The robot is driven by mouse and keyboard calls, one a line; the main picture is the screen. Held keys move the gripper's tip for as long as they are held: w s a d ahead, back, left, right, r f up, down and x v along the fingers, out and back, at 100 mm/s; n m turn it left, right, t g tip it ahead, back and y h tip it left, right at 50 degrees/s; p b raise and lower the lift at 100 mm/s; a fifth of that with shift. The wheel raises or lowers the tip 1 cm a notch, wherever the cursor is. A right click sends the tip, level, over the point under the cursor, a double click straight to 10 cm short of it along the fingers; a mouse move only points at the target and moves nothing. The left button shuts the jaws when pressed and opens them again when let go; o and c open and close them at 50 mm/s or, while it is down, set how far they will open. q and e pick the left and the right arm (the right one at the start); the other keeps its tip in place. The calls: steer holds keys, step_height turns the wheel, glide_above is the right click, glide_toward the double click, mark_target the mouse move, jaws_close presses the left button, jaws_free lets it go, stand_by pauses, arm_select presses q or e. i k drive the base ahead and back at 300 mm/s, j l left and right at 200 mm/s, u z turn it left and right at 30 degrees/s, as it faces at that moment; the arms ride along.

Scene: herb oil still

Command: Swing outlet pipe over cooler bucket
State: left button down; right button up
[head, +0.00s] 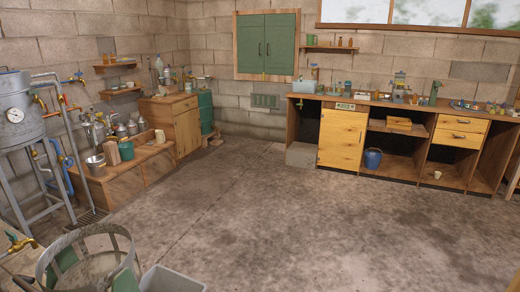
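The still's grey metal boiler (14,115) with a round dial stands on legs at the left edge. A grey pipe (62,115) with brass-coloured fittings runs down beside it; I cannot tell for certain whether this is the outlet pipe. Several vessels could be the cooler bucket, and I cannot tell which: a metal bucket (96,166) on the low wooden bench, a green container (126,151) beside it, and a blue bucket (373,158) under the right counter. None of these is clearly under a pipe end. Neither of my grippers shows.
A round metal-rimmed basket (128,243) and a grey bin (172,280) stand in the near left. The low wooden bench (130,182) lines the left wall. A wooden counter (345,104) runs along the back right. The middle of the concrete floor (290,220) is clear.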

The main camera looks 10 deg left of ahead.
mark_target(74, 108)
steer(key=i+z, duration=0.2)
steer(key=i, duration=0.9)
steer(key=i+j+z, duration=0.15)
steer(key=i, duration=0.9)
steer(key=i+j+u, duration=0.1)
steer(key=i+u, duration=0.7)
steer(key=i, duration=0.2)
steer(key=i+l+u, duration=0.25)
steer(key=i+u, duration=0.2)
steer(key=i+l+u, duration=0.4)
steer(key=i+j+u, duration=0.3)
steer(key=i+u, duration=0.2)
steer(key=i, duration=0.45)
steer(key=i+l+u, duration=0.1)
steer(key=i+u, duration=0.4)
steer(key=i, duration=0.5)
